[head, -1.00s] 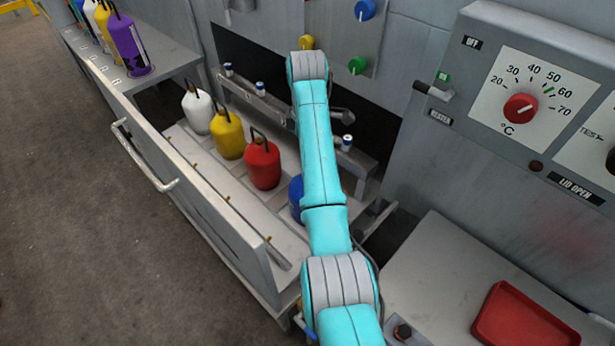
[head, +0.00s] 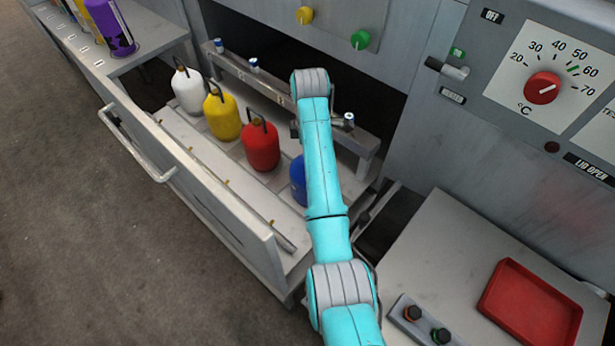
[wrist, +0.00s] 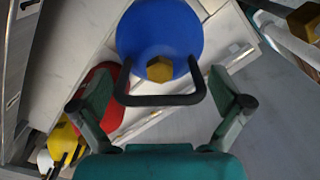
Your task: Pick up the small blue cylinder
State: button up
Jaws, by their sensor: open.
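The small blue cylinder (head: 298,181) stands at the near right end of a row in the open drawer, partly hidden behind my arm in the head view. In the wrist view the blue cylinder (wrist: 160,22) is at the top centre, with a gold hexagonal cap and a black loop handle. My gripper (wrist: 160,88) is open, with one finger on each side of the handle. The handle's lower bar lies between the fingers, and no grip on it shows. My fingertips are hidden in the head view.
Red (head: 261,147), yellow (head: 222,118) and white (head: 187,92) cylinders stand in the same row. The drawer front (head: 190,180) is at left, and a grey rail (head: 285,98) with small cans runs behind. A red tray (head: 530,305) lies on the right table.

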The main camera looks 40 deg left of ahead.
jog(key=shift+f, duration=0.6)
jog(key=shift+r, duration=0.15)
jog(key=c, duration=1.6)
jog(key=shift+c, duration=0.2)
